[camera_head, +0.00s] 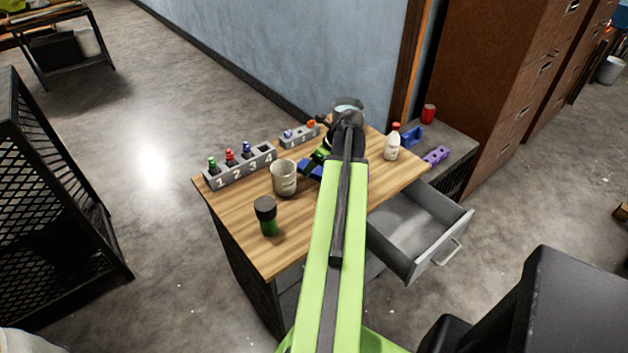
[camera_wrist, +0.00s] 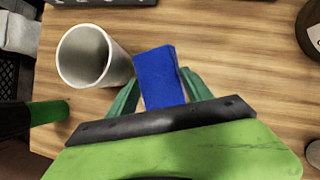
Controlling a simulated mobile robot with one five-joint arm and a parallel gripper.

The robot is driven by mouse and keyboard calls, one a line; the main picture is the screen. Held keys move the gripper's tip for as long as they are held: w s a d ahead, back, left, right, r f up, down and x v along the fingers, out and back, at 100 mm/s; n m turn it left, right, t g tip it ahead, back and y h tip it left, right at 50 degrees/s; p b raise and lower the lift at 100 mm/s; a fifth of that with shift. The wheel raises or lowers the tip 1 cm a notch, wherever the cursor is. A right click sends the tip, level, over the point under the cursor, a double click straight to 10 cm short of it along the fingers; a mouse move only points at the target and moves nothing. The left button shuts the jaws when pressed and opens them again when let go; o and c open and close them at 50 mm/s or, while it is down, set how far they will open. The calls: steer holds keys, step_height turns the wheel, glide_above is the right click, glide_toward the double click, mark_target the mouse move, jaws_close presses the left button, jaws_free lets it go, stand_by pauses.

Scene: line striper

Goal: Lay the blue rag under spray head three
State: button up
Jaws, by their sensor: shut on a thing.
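The blue rag (camera_wrist: 160,78), a flat blue folded piece, is between the two green fingers of my gripper (camera_wrist: 163,88) in the wrist view. My gripper is shut on it, over the wooden workbench top (camera_head: 290,225). In the head view the rag (camera_head: 308,167) shows just right of the white cup, partly hidden by my arm. A grey rack (camera_head: 240,167) numbered 1 to 4 stands at the bench's back left. Slots 1, 2 and 3 hold green, red and blue topped pieces; the blue one (camera_head: 246,149) is at 3. Slot 4 looks empty.
A white cup (camera_head: 285,178) stands between rack and gripper, close to the left finger. A green, black-capped cylinder (camera_head: 267,216) stands nearer the front. A second small rack (camera_head: 299,136) is behind. A white bottle (camera_head: 392,142) stands right. A drawer (camera_head: 420,222) hangs open.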

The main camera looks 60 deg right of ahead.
mark_target(317, 168)
step_height(317, 168, down, 4)
steer(key=b, duration=0.4)
steer(key=shift+r+p, duration=0.2)
steer(key=shift+p, duration=0.1)
steer(key=shift+f, duration=0.15)
steer(key=o, duration=1.3)
steer(key=shift+o, duration=0.2)
